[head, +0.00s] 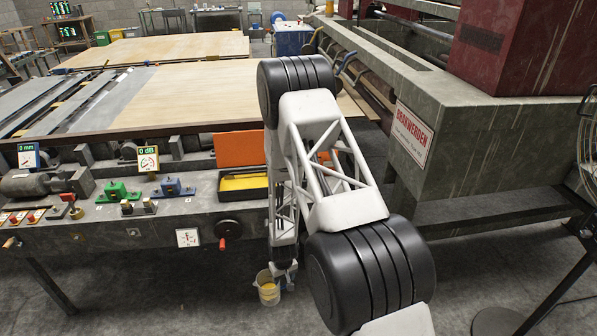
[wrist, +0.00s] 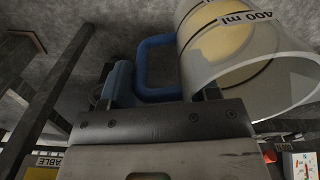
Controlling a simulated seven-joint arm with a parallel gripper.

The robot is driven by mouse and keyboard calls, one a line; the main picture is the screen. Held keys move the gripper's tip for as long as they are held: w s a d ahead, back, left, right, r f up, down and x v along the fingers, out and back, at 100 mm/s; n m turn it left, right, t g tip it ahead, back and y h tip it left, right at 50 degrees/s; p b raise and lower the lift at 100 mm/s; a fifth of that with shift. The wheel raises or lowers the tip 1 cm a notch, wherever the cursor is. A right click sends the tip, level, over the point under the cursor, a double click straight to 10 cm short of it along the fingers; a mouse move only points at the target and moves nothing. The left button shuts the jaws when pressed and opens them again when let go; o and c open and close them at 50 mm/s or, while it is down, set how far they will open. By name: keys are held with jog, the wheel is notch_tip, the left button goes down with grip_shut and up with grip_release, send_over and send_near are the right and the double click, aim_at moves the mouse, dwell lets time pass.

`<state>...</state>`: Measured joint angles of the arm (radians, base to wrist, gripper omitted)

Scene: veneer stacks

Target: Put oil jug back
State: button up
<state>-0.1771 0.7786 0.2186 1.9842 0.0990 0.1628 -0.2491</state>
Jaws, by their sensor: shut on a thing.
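The oil jug (head: 268,290) is a clear cup with yellow oil in it, low in front of the machine bench, seen against the grey floor. In the wrist view the jug (wrist: 250,55) fills the upper right, with a "400 ml" mark and a blue handle (wrist: 145,68). My gripper (head: 287,274) is beside the jug, and the wrist view shows my gripper (wrist: 163,92) shut on the blue handle. The exact contact of the fingers is partly hidden. I cannot tell whether the jug's base touches anything.
The bench (head: 130,212) carries a black tray with a yellow inside (head: 243,183), a green block (head: 118,192) and a handwheel (head: 228,229). A large grey machine (head: 470,150) stands on the right. The floor (head: 150,285) in front is mostly open. A blue bin (head: 293,40) stands at the back.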

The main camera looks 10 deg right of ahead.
jog(key=shift+w+d+r+m, duration=0.95)
jog(key=shift+w+d+r, duration=0.95)
jog(key=shift+d, duration=2.95)
jog(key=shift+w+d+r+m, duration=1)
jog(key=shift+w+d, duration=1.55)
jog(key=shift+d, duration=2.25)
jog(key=s+a+r+n, duration=0.1)
jog(key=a+r+n, duration=0.4)
jog(key=a, duration=0.8)
jog(key=s+a+r+n, duration=0.1)
jog(key=a+r+n, duration=0.45)
jog(key=a, duration=0.85)
jog(key=s+a+r+n, duration=0.25)
jog(key=a+r, duration=0.45)
jog(key=a, duration=0.6)
jog(key=w+d+r+m, duration=0.7)
jog(key=w+d+r, duration=0.55)
jog(key=w, duration=0.35)
jog(key=w+d+r+m, duration=0.8)
jog(key=w+d+r, duration=0.45)
jog(key=w, duration=0.25)
jog(key=w+d+r+m, duration=0.3)
jog(key=d+m, duration=0.2)
jog(key=d, duration=0.4)
notch_tip(320, 180, down, 14)
jog(key=a+m, duration=0.1)
jog(key=m, duration=1)
jog(key=shift+w+r, duration=0.15)
